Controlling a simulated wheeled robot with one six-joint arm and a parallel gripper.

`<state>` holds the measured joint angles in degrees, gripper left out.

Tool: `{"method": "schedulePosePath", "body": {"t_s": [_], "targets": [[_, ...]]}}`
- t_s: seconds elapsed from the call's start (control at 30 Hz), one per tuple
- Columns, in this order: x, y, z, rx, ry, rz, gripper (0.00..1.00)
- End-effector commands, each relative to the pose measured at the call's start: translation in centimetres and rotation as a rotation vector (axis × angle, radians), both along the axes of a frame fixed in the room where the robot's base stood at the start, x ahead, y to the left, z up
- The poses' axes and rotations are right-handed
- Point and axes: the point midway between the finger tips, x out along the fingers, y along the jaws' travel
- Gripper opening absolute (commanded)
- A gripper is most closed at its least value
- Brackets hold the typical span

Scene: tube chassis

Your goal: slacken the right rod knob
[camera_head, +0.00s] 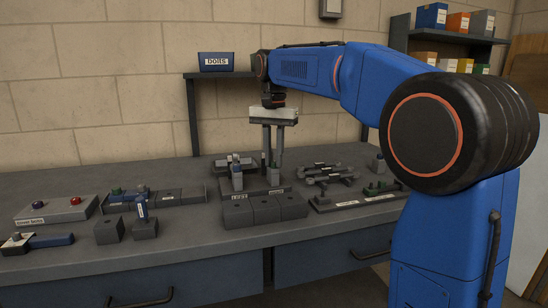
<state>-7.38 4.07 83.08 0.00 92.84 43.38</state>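My gripper (273,160) points straight down over the middle of the bench, with its two fingers side by side and a narrow gap between them. Below the fingertips is a small grey upright piece, likely the right rod knob (273,177), behind a label too small to read. I cannot tell whether the fingers touch it. A similar upright piece with a bluish top (237,178) stands to its left, also behind a small label. The chassis parts behind them are partly hidden by the fingers and these pieces.
Dark blocks (265,209) stand in front of the knobs. Another fixture (330,173) lies close on the right. A blue bin (216,62) sits on a shelf behind. The bench front (180,248) is clear.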

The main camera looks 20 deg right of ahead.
Motion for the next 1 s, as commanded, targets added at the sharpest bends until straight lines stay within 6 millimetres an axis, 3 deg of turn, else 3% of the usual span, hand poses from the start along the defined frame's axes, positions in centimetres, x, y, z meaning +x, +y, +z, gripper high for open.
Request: {"method": "schedulePosePath", "body": {"t_s": [0.47, 1.0], "targets": [[-0.03, -0.05, 0.02, 0.000, 0.000, 0.088, 0.00], [-0.08, -0.24, 0.01, 0.000, 0.000, 0.555, 0.00]]}}
